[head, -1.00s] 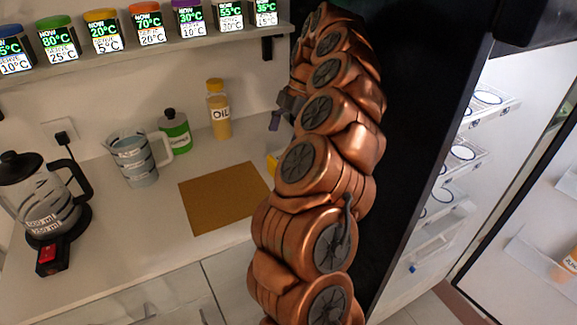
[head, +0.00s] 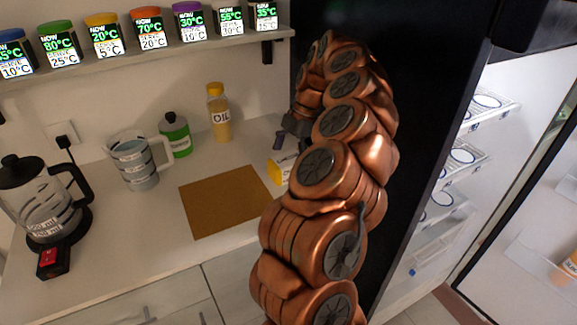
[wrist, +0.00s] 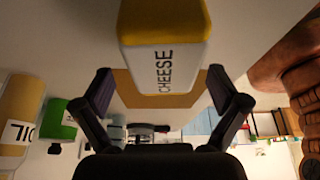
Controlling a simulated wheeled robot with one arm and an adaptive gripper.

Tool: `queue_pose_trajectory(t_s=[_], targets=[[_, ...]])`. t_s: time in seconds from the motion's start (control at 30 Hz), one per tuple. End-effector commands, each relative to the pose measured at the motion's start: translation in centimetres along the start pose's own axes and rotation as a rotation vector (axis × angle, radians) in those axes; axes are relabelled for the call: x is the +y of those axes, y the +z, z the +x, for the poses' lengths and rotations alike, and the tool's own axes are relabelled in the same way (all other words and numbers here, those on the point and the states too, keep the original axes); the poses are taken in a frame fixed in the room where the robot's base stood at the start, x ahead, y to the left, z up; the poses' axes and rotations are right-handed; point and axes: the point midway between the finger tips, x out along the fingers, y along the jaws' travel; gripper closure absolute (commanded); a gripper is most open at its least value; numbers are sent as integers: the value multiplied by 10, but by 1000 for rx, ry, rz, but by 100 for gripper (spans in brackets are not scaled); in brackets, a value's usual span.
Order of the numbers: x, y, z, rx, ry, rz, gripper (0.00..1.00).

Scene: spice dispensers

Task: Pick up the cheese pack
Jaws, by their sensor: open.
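The cheese pack (wrist: 164,50) is a yellow and white block marked CHEESE, at the top middle of the wrist view. In the head view the cheese pack (head: 281,171) is a small yellow piece on the counter beside the brown board, partly hidden by my arm. My gripper (wrist: 155,88) is open and empty in the wrist view. Its two fingers are spread to the left and right of the pack's near end, and contact cannot be told. In the head view my gripper (head: 287,133) is a small dark shape above and behind the pack.
A brown board (head: 225,200) lies on the counter. An oil bottle (head: 219,112), a green bottle (head: 175,135), a measuring jug (head: 135,162) and a kettle (head: 42,205) stand behind and left. An open fridge (head: 465,150) is at right. Spice dispensers (head: 148,30) line the shelf.

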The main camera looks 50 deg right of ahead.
Motion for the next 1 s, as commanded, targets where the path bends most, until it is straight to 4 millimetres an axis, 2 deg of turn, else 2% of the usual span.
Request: queue_pose_trajectory(t_s=[0.4, 1.0], targets=[[-5, -1, 36, 1, -4, 2, 3], [-4, 0, 40, 1, -2, 2, 3]])
